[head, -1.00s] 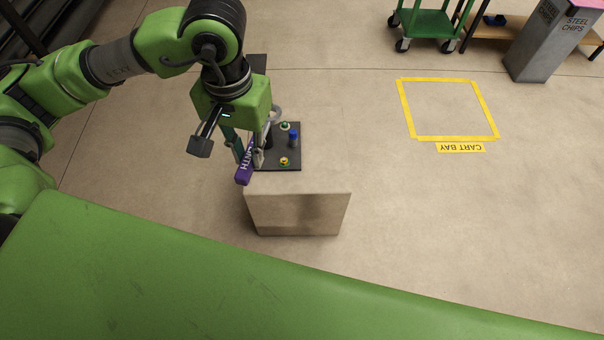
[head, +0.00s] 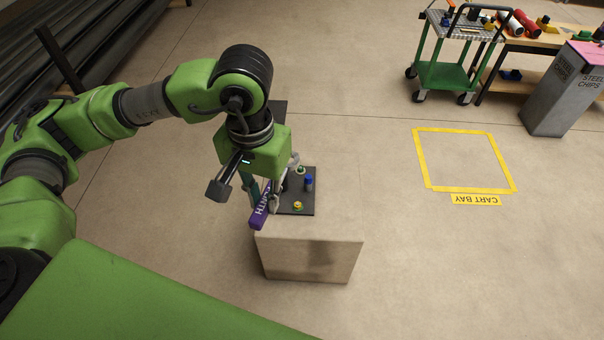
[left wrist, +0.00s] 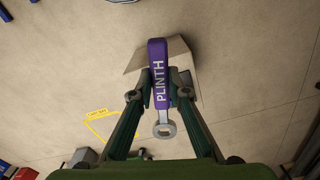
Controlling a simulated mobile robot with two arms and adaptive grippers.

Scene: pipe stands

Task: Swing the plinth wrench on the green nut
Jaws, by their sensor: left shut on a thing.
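My left gripper (head: 266,194) is shut on the purple wrench (head: 260,217). The left wrist view shows its handle (left wrist: 157,75), lettered PLINTH, between the two fingers (left wrist: 157,93), with its grey ring end (left wrist: 165,130) toward the camera. In the head view the ring end (head: 294,158) lies close to the green nut (head: 301,170) at the far side of the dark plate (head: 298,211). I cannot tell whether the ring is around the nut. A blue piece (head: 308,183) and a yellow nut (head: 298,206) also stand on the plate. My right gripper is out of view.
The plate lies on a beige block (head: 310,260). Floor to its right is clear up to a yellow taped square (head: 465,190). A green cart (head: 450,75), a loaded bench (head: 540,40) and a grey chip bin (head: 560,95) stand at upper right.

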